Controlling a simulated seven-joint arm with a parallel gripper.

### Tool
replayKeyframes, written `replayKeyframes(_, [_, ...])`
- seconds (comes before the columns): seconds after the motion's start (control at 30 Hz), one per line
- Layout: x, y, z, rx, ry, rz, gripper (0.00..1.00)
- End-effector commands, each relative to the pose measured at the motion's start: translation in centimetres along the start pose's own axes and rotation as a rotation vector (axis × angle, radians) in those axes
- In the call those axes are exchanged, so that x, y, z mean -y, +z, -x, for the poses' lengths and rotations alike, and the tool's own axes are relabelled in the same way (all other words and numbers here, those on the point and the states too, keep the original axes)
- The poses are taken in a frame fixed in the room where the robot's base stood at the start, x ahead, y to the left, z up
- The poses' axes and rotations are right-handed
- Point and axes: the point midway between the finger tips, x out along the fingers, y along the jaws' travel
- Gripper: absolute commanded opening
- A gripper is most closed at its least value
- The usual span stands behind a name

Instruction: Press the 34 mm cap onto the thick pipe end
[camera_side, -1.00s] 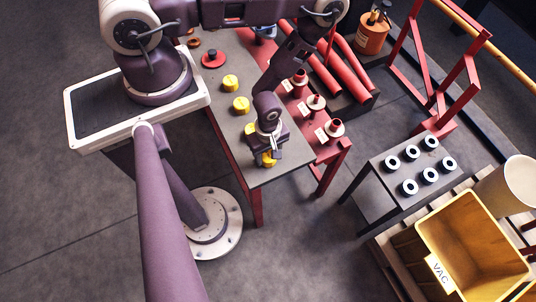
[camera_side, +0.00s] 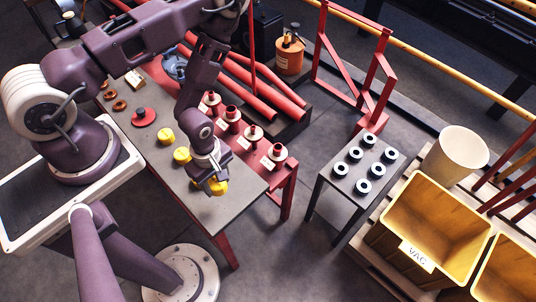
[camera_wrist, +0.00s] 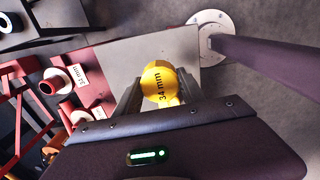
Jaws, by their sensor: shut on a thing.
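My gripper (camera_wrist: 159,98) is shut on a yellow round cap (camera_wrist: 160,82) marked "34 mm". In the side view my gripper (camera_side: 212,185) holds the cap (camera_side: 220,187) at the near end of the grey-topped table. The cap is apart from the pipes; its height over the table is hard to judge. Red pipe ends with pale collars stand along the table's right edge. The nearest pipe end (camera_side: 280,151) is right of my gripper; it shows in the wrist view (camera_wrist: 53,84) beside a tag that seems to read 34 mm.
More yellow caps (camera_side: 182,155) and a red round piece (camera_side: 144,117) are on the table (camera_side: 165,97). A small dark table (camera_side: 337,186) with several ringed pieces, yellow bins (camera_side: 439,222) and a pale bucket (camera_side: 459,154) stand at right. Long red pipes (camera_side: 253,100) lie behind.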

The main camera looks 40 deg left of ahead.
Motion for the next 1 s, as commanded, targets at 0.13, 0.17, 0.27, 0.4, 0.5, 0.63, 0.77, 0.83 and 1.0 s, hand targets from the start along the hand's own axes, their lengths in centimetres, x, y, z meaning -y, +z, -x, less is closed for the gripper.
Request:
replayKeyframes(0.13, [-0.2, 0.0, -0.1, 0.0, 0.001, 0.0, 0.09])
replayKeyframes(0.17, [-0.5, 0.0, -0.2, -0.001, 0.002, 0.0, 0.09])
replayKeyframes(0.27, [-2.8, 0.1, -0.9, -0.006, 0.009, 0.002, 0.09])
replayKeyframes(0.4, [-8.9, 0.3, -1.4, -0.014, 0.015, 0.005, 0.09])
replayKeyframes(0.5, [-13.9, 0.7, -0.7, -0.014, 0.016, 0.008, 0.09])
replayKeyframes(0.63, [-19.4, 1.3, 1.6, -0.008, 0.013, 0.005, 0.09])
replayKeyframes(0.77, [-22.3, 1.9, 3.6, -0.002, 0.007, 0.001, 0.09])
replayKeyframes(0.83, [-22.9, 2.0, 4.1, -0.001, 0.003, 0.0, 0.09])
replayKeyframes(1.0, [-23.1, 2.0, 3.2, 0.0, -0.001, 0.0, 0.09])
